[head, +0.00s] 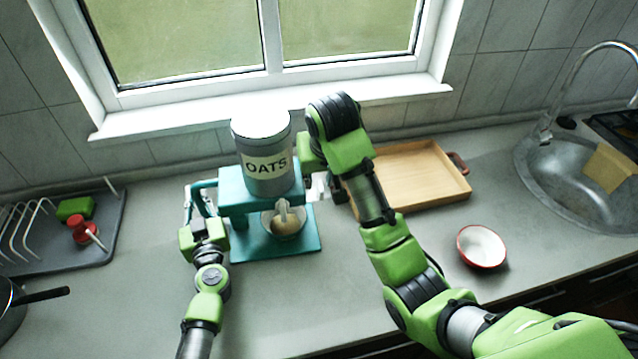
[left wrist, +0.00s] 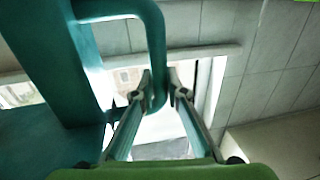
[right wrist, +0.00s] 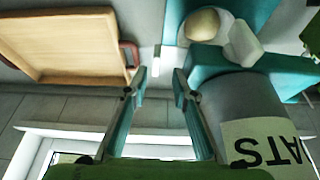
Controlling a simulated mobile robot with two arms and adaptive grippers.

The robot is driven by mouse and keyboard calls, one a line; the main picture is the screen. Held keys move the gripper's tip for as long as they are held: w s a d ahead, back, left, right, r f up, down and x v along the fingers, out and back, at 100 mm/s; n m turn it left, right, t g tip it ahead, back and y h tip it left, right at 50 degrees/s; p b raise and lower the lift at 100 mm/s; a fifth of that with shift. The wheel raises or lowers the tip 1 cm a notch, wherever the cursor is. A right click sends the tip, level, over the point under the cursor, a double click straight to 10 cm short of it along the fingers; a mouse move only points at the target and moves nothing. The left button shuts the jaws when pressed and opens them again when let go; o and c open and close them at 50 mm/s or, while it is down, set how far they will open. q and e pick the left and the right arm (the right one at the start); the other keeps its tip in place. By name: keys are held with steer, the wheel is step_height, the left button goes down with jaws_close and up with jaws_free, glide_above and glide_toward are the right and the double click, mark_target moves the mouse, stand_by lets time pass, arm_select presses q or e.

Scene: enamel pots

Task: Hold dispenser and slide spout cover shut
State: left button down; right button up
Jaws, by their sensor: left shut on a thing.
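The dispenser is a grey canister (head: 268,175) marked OATS on a teal stand (head: 245,207). A pale spout (head: 284,208) hangs below it, also in the right wrist view (right wrist: 243,42). My left gripper (head: 202,198) is shut on the teal side handle (left wrist: 155,50), with one finger on each side of it. My right gripper (head: 320,187) is at the stand's right side, its fingers apart and empty in the right wrist view (right wrist: 155,88). A small white tab (right wrist: 156,60) at the stand's edge shows just beyond the fingertips. I cannot tell how far the cover is slid.
A clear bowl with beige contents (head: 285,224) stands under the spout. A wooden tray (head: 415,175) lies right of the dispenser, behind my right arm. A red-rimmed bowl (head: 481,247) is at the front right. A dish rack (head: 100,245) is at left; the front counter between is clear.

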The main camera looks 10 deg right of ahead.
steer(key=v, duration=0.3)
steer(key=shift+d, duration=0.1)
stand_by(0.5)
arm_select(q)
steer(key=c, duration=2)
jaws_free()
steer(key=shift+o, duration=0.2)
